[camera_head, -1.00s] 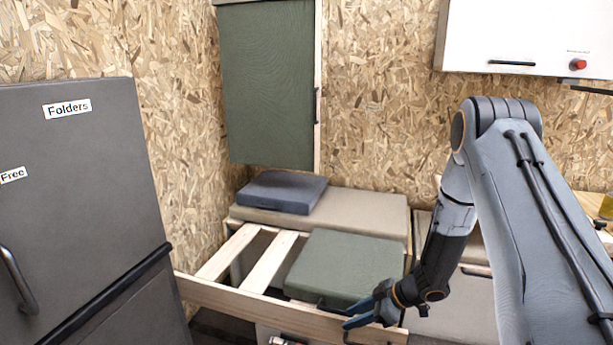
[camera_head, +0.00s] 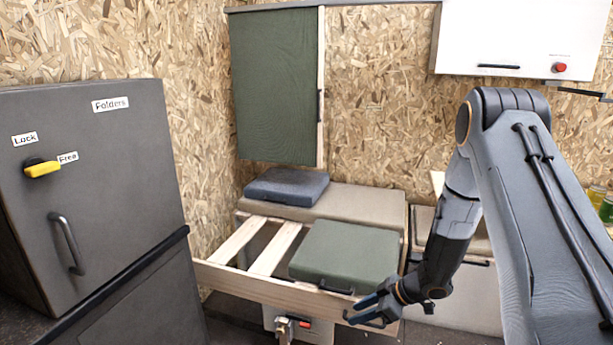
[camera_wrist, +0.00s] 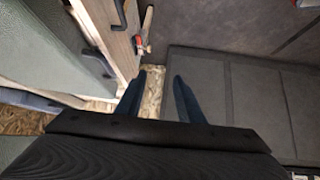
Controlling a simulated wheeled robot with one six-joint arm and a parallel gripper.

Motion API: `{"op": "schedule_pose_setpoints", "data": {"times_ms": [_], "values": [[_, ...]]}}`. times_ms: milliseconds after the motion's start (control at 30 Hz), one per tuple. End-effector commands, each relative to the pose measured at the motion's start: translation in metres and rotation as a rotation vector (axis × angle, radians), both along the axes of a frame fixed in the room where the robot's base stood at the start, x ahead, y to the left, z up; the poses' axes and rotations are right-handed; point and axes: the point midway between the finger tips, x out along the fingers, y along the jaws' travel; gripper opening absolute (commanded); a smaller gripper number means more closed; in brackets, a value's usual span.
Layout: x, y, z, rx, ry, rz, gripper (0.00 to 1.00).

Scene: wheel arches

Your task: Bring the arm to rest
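My arm reaches down from the right side of the head view, bent at the elbow. My gripper (camera_head: 358,310) hangs low beside the right end of the wooden bed rail (camera_head: 270,284), just in front of the green cushion (camera_head: 345,251). In the wrist view its two dark blue fingers (camera_wrist: 157,92) stand apart with nothing between them. I cannot tell from the head view whether the gripper touches the rail.
A grey cabinet (camera_head: 110,200) with a yellow latch knob (camera_head: 42,169) stands close at left. A dark blue cushion (camera_head: 287,186) lies on the beige bench (camera_head: 365,204). A white wall cupboard (camera_head: 520,38) hangs at upper right. Dark floor (camera_head: 235,332) shows below the rail.

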Motion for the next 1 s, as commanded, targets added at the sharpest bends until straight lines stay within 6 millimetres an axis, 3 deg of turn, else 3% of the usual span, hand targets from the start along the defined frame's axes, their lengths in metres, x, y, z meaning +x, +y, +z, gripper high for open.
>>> {"op": "schedule_pose_setpoints", "data": {"times_ms": [367, 567, 767, 867, 1000], "values": [[0.021, -0.026, 0.057, -0.139, -0.036, -0.205, 0.34], [0.017, -0.052, 0.113, -0.255, -0.027, -0.403, 0.34], [-0.030, -0.083, 0.182, -0.379, 0.064, -0.671, 0.34], [-0.069, -0.091, 0.211, -0.418, 0.145, -0.793, 0.34], [-0.137, -0.089, 0.247, -0.445, 0.290, -0.940, 0.34]]}}
